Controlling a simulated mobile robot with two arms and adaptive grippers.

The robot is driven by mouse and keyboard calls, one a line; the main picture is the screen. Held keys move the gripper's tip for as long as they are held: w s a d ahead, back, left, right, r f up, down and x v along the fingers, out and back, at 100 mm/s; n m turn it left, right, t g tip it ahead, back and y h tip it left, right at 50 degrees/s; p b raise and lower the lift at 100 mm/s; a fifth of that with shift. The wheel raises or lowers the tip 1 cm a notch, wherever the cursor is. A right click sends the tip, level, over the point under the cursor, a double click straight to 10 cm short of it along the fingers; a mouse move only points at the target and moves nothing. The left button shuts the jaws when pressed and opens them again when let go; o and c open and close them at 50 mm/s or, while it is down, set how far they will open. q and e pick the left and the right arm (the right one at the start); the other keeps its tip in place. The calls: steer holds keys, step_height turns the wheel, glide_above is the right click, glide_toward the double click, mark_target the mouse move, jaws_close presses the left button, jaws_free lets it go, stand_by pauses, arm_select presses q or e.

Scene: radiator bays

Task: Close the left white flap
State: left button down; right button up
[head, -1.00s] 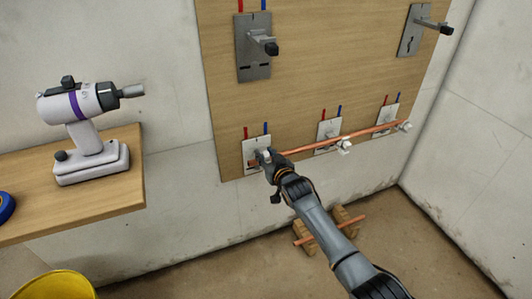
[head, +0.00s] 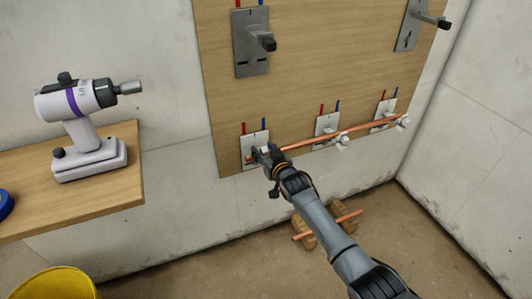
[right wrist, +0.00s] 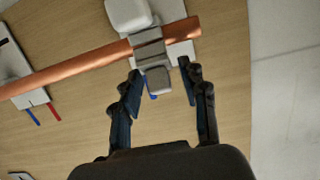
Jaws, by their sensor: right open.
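The left white flap (right wrist: 128,14) shows in the right wrist view as a rounded white block at the edge of the copper pipe (right wrist: 80,66), on the lowest left bracket. A grey clamp band (right wrist: 150,45) crosses the pipe there, with a grey square tab (right wrist: 158,80) on the side facing my gripper. My right gripper (right wrist: 161,74) is open, its fingertips either side of this tab, and I see no clear contact. In the head view my right gripper (head: 264,154) is at the left bracket plate (head: 252,140) and hides much of the flap. My left gripper is out of view.
Two more small brackets with white flaps (head: 342,142) hold the pipe to the right. Large grey brackets (head: 252,60) jut from the wooden board (head: 320,65) above. A drill (head: 85,125) stands on a shelf (head: 90,195) at left; a yellow bucket (head: 55,285) is below.

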steer(key=v, duration=1.2)
steer(key=shift+d, duration=0.1)
